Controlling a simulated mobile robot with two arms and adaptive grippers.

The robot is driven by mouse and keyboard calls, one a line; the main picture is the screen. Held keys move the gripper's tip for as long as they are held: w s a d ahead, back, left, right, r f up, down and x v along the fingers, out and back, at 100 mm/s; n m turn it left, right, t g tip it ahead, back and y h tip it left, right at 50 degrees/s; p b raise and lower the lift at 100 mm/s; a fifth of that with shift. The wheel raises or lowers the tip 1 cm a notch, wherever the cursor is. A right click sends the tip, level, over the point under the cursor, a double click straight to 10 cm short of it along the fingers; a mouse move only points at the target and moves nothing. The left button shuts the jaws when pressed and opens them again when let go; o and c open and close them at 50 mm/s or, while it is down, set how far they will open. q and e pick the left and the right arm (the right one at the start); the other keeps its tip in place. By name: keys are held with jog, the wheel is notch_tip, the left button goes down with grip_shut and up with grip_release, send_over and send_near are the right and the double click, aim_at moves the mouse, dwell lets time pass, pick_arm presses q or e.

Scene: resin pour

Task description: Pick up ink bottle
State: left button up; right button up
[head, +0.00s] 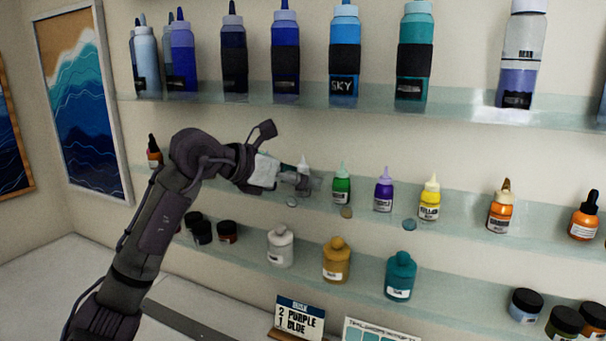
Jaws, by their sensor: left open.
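Small ink bottles stand in a row on the middle glass shelf: a green one (342,187), a purple one (383,191), a yellow one (430,199) and an orange-and-white one (502,208). A bottle with a pale tip (303,163) stands left of the green one, mostly hidden by my left gripper. My left gripper (308,184) is open, at the height of this row and left of the green bottle. Whether its fingers are around the pale-tipped bottle or only in front of it, I cannot tell. My right gripper is out of view.
Tall blue and teal bottles (345,55) line the upper shelf (450,104). Round-stoppered bottles (336,262) and dark jars (227,232) stand on the lower shelf. Small pebbles (347,212) lie along the middle shelf's front. A card reading "2 purple 1 blue" (300,318) stands below.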

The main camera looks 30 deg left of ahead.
pick_arm(q)
jog(key=shift+w+d+f, duration=0.2)
jog(key=shift+w+d, duration=0.05)
jog(key=shift+w, duration=0.1)
jog(key=shift+s+a, duration=0.1)
jog(key=shift+c, duration=0.3)
jog(key=shift+c, duration=1.3)
grip_shut()
